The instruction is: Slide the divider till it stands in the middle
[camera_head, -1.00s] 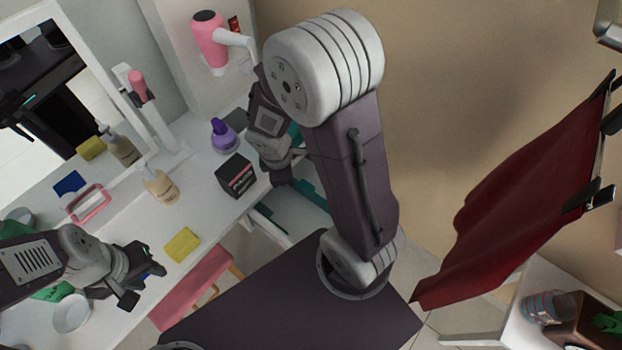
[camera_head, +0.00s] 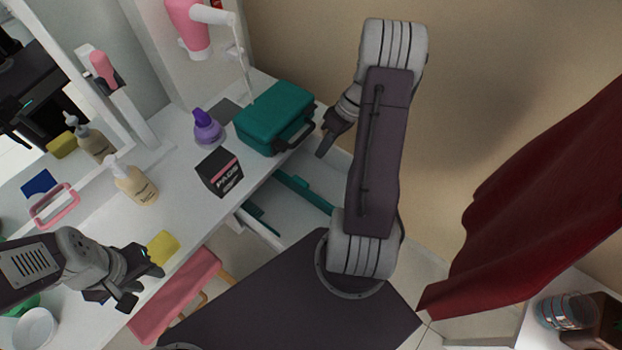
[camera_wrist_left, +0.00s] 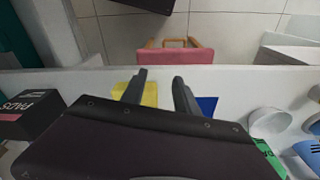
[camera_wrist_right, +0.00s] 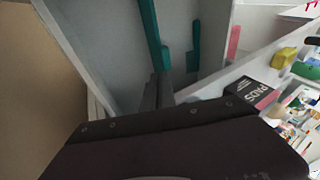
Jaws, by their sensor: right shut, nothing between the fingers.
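Two teal strips lie in the open white drawer under the white tabletop: a long one (camera_head: 304,190), and a shorter one (camera_head: 262,220) nearer the drawer's left wall. I cannot tell for certain which is the divider. The right wrist view also shows the long strip (camera_wrist_right: 149,30) and the other strip (camera_wrist_right: 194,45), with bare drawer floor between them. My right gripper (camera_head: 324,148) is shut and empty, above the drawer's far end, apart from the strips in the head view. My left gripper (camera_head: 146,287) is open and empty over the table's front edge; its fingers (camera_wrist_left: 159,88) stand apart.
A teal case (camera_head: 274,118) stands on the tabletop beside the drawer. A black box (camera_head: 220,172), purple bottle (camera_head: 207,127), lotion bottle (camera_head: 136,184) and yellow sponge (camera_head: 162,246) are nearby. A pink stool (camera_head: 175,298) is below. Dark red cloth (camera_head: 545,190) hangs at right.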

